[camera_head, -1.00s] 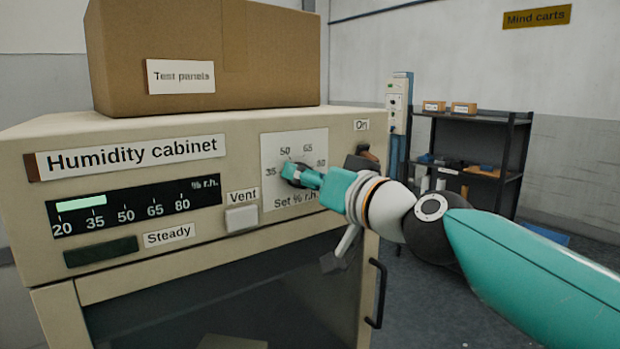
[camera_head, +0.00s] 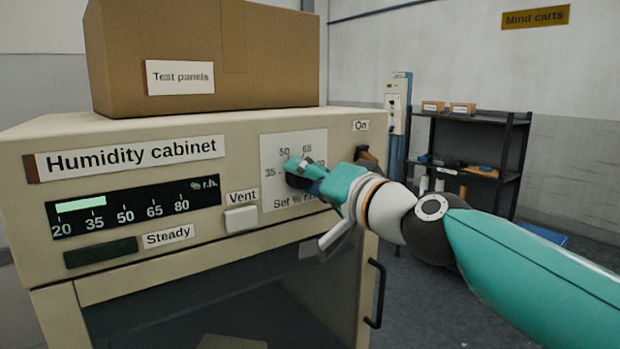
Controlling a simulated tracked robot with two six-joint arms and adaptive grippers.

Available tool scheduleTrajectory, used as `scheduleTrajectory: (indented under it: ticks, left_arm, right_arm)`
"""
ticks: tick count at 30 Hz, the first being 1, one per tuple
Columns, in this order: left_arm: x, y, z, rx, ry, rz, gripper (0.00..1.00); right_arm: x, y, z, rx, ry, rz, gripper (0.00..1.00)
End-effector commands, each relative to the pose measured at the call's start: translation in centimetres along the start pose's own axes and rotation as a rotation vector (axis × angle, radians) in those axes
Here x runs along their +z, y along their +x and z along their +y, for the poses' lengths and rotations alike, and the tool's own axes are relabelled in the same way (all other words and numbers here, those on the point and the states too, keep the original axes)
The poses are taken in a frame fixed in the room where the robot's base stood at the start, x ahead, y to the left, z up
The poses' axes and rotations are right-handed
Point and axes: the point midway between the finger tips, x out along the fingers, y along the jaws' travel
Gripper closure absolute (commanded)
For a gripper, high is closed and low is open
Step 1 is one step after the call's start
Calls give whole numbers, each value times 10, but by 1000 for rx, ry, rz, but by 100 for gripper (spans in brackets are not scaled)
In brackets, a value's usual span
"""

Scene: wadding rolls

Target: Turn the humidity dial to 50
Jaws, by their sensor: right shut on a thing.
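The humidity cabinet (camera_head: 130,153) stands at the left. Its dial plate (camera_head: 278,204), marked 35, 50, 65 and 80, is on the upper right of the front. My right gripper (camera_head: 296,170) is shut on the dark dial knob (camera_head: 297,181) and hides most of it, so I cannot read where the pointer stands. The lit display bar (camera_head: 80,205) reaches from 20 to a little past 35. The steady lamp (camera_head: 100,252) is dark. My left gripper is not in view.
A cardboard box (camera_head: 270,55) sits on top of the cabinet. A vent button (camera_head: 241,219) is left of the dial, and a dark On switch (camera_head: 369,157) is close behind my right wrist. The door handle (camera_head: 377,293) sticks out below. A black shelf (camera_head: 465,150) stands behind.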

Motion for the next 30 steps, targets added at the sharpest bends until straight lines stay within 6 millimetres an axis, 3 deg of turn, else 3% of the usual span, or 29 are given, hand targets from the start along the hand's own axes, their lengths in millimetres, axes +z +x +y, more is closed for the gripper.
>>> scheduleTrajectory:
  ticks: [6, 7, 11, 23, 30]
  left_arm:
    - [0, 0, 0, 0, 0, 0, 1]
    - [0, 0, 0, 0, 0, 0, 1]
    - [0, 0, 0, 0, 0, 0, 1]
    - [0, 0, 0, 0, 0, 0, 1]
    - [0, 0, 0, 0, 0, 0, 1]
  right_arm:
    - [-6, -1, 0, 0, -1, 14, 93]
    - [-6, -1, 0, 0, -1, 14, 55]
    - [-4, -1, 0, 0, -1, 10, 34]
    - [-2, -5, 0, 0, -1, 4, 34]
    - [-2, -39, 0, -1, -1, 6, 34]
